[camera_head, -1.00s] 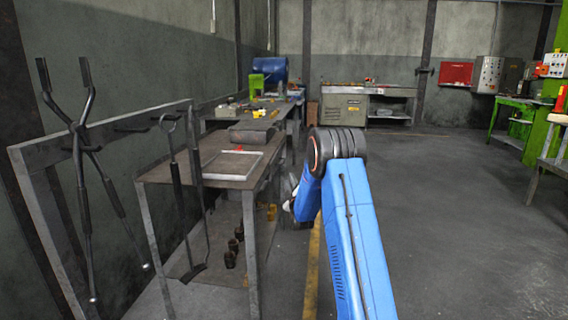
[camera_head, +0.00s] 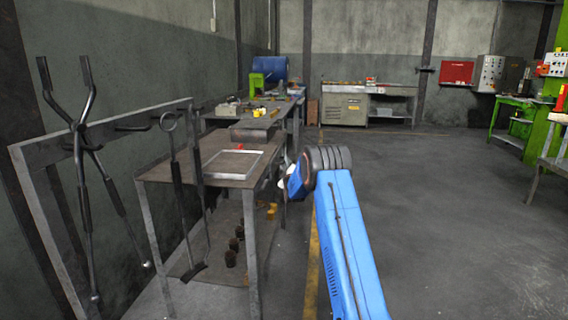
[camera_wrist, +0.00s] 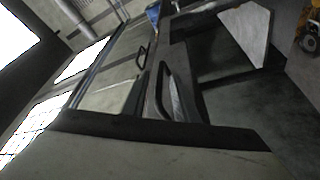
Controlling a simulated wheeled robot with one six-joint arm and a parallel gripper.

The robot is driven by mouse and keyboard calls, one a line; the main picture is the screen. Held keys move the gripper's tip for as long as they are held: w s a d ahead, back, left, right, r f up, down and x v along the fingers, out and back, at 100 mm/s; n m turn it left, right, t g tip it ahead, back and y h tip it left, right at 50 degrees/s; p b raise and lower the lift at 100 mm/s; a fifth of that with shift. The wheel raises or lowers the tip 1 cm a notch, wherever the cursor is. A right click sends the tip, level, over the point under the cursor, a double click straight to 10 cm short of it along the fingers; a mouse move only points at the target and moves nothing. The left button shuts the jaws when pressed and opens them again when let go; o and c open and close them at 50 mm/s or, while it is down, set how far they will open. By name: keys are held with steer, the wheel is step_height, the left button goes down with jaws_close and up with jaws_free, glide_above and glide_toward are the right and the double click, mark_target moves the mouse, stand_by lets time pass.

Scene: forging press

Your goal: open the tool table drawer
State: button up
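A metal work table (camera_head: 185,172) with a grey top and a lower shelf stands left of centre in the head view. A longer cluttered table (camera_head: 220,118) stands behind it. I cannot tell from the head view which one has the drawer. The wrist view is tilted and shows a pale panel front with a dark bar handle (camera_wrist: 142,52). A larger, closer handle (camera_wrist: 165,92) is near the middle. My gripper (camera_head: 284,184) is beside the near table's right side, mostly hidden by my arm. Its fingers are not clear in either view, and no grip on a handle shows.
A rack with long tongs (camera_head: 80,140) stands at the left, close to the near table. Dark round parts (camera_head: 234,245) sit on its lower shelf. A grey cabinet bench (camera_head: 344,108) is at the back wall. The floor to the right is open.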

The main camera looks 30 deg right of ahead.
steer(key=shift+x, duration=0.8)
jaws_close()
stand_by(1.0)
